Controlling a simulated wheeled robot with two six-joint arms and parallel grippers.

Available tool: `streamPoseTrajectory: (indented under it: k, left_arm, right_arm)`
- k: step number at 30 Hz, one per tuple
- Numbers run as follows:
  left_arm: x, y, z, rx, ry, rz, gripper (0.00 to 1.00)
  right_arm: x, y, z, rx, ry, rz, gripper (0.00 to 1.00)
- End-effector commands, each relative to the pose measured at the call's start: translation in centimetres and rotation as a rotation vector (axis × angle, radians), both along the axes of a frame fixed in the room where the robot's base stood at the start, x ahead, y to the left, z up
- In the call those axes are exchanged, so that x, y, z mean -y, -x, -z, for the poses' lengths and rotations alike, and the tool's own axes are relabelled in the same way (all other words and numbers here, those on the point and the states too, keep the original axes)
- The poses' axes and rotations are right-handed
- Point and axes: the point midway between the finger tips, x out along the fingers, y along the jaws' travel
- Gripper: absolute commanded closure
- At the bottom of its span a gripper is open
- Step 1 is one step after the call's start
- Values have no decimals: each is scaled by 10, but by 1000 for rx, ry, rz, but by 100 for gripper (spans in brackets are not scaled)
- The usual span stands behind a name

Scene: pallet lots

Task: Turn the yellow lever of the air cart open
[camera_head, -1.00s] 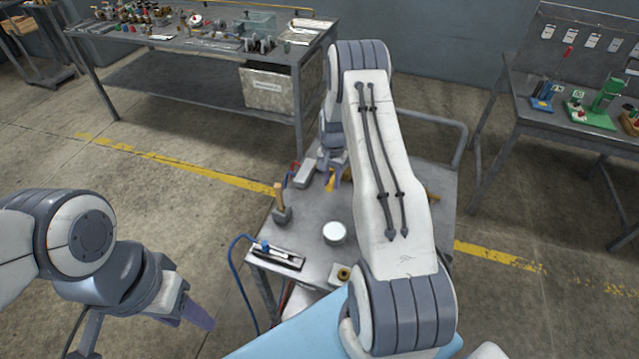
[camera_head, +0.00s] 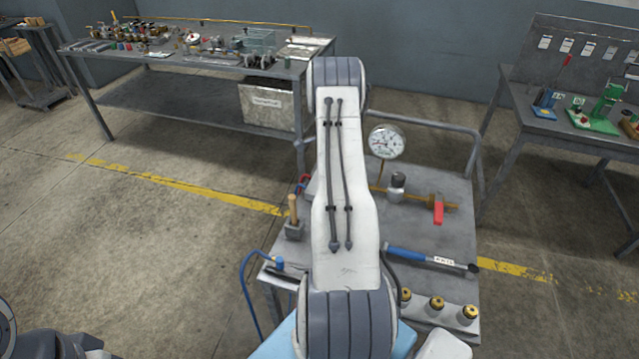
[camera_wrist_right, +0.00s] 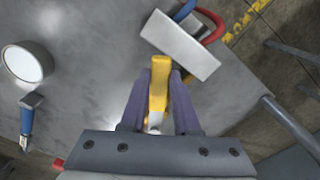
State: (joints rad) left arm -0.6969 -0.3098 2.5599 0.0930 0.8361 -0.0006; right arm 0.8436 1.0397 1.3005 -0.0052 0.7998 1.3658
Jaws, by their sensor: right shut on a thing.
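The yellow lever (camera_wrist_right: 158,82) shows in the right wrist view, upright in the picture between the two purple fingers of my right gripper (camera_wrist_right: 160,88). The gripper is shut on it. A small pale metal part shows at the lever's lower end. In the head view my own right arm hides the lever and the right gripper. The air cart's grey top (camera_head: 425,230) shows to the right of that arm. Of my left arm, only dark parts show at the bottom left of the head view; its gripper is out of view.
On the cart are a pressure gauge (camera_head: 386,142), a red-handled brass valve (camera_head: 438,212), a blue-handled tool (camera_head: 420,256) and a wooden-handled tool (camera_head: 293,210). A pale block (camera_wrist_right: 180,44) lies close beyond the lever. Workbenches stand behind. Open floor lies left.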

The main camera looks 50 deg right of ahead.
Motion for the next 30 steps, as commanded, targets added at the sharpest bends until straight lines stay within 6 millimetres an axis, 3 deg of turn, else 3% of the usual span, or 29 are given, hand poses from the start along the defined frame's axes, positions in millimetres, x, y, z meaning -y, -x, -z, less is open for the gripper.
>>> streamPoseTrajectory:
  k: [15, 30]
  left_arm:
    - [0, 0, 23, 0, 0, 0, 50]
    - [0, 0, 28, 0, 0, 0, 50]
  right_arm:
    - [35, -26, 1, 8, -3, 424, 100]
    - [46, -33, -1, 8, -2, 557, 100]
